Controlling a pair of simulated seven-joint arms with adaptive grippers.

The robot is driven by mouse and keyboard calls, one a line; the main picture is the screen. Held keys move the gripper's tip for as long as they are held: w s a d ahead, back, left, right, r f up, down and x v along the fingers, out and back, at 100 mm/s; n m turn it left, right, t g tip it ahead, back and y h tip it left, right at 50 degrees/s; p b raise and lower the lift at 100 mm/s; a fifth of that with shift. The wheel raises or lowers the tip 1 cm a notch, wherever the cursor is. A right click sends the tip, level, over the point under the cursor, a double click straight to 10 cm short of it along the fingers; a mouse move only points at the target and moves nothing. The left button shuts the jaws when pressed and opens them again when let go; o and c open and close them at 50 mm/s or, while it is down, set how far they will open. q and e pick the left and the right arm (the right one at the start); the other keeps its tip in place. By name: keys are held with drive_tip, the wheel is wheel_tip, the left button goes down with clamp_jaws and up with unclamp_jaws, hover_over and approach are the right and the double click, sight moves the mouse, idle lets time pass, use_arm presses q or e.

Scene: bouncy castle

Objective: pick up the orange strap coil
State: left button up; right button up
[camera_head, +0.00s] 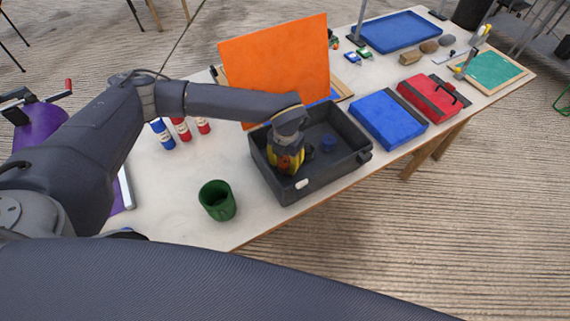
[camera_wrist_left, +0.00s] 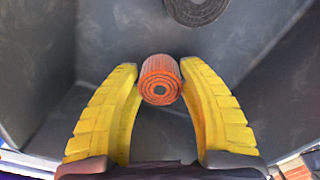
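I cannot tell whether the coil is off the case floor. My right gripper is not in view.
A blue roll (camera_head: 328,144) lies in the case, and a dark roll (camera_wrist_left: 196,8) shows ahead of the fingers. The case walls surround the gripper.

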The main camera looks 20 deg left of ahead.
use_arm(q)
drive_tip(key=c, duration=0.7)
